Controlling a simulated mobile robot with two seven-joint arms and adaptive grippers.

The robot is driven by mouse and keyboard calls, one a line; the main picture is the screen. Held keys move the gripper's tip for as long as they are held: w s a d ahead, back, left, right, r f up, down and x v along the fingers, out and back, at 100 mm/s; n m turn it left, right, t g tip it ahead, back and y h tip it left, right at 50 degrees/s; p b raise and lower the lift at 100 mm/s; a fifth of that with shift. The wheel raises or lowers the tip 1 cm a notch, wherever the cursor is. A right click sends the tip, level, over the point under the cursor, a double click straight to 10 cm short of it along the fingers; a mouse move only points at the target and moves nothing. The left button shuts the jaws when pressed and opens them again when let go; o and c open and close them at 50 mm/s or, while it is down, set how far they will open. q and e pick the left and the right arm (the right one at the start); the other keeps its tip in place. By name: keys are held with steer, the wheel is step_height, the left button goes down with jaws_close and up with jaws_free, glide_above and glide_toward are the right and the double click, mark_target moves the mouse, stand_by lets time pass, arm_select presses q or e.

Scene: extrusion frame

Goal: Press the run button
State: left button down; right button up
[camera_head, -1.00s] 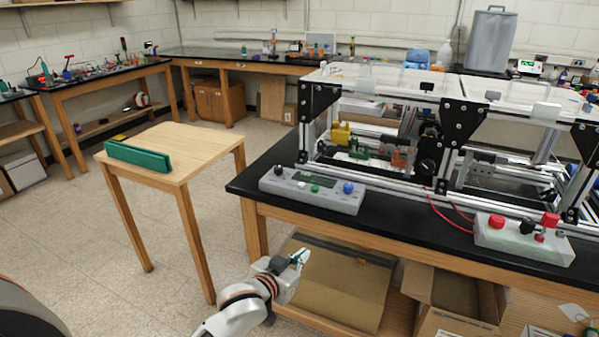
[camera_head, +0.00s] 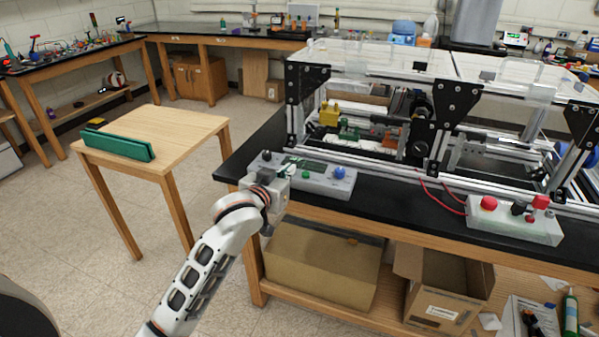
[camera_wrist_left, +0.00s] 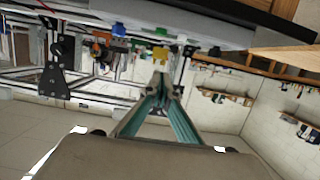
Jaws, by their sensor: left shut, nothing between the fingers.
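A grey control box (camera_head: 322,185) sits at the left front of the black bench top. It carries a black knob (camera_head: 266,155), a green button (camera_head: 306,174) and a blue knob (camera_head: 339,172). No label is legible, so I cannot tell which is the run button. My left gripper (camera_head: 289,169) is shut and empty at the box's front left, left of the green button; contact cannot be told. In the left wrist view the shut fingertips (camera_wrist_left: 160,76) point toward the box, with the green button (camera_wrist_left: 158,31) and blue knob (camera_wrist_left: 118,30) beyond them. My right gripper is not in view.
An extrusion frame (camera_head: 380,160) stands behind the box. A second box with a red button (camera_head: 488,203) sits farther right. A small wooden table (camera_head: 180,130) with a green part (camera_head: 118,145) stands left. Cardboard boxes (camera_head: 320,265) lie on the shelf below.

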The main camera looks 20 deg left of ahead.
arm_select(q)
glide_above(300, 180)
step_height(300, 180, down, 2)
step_height(300, 180, down, 3)
steer(key=shift+s+r, duration=0.1)
steer(key=shift+r, duration=0.05)
steer(key=shift+f, duration=0.85)
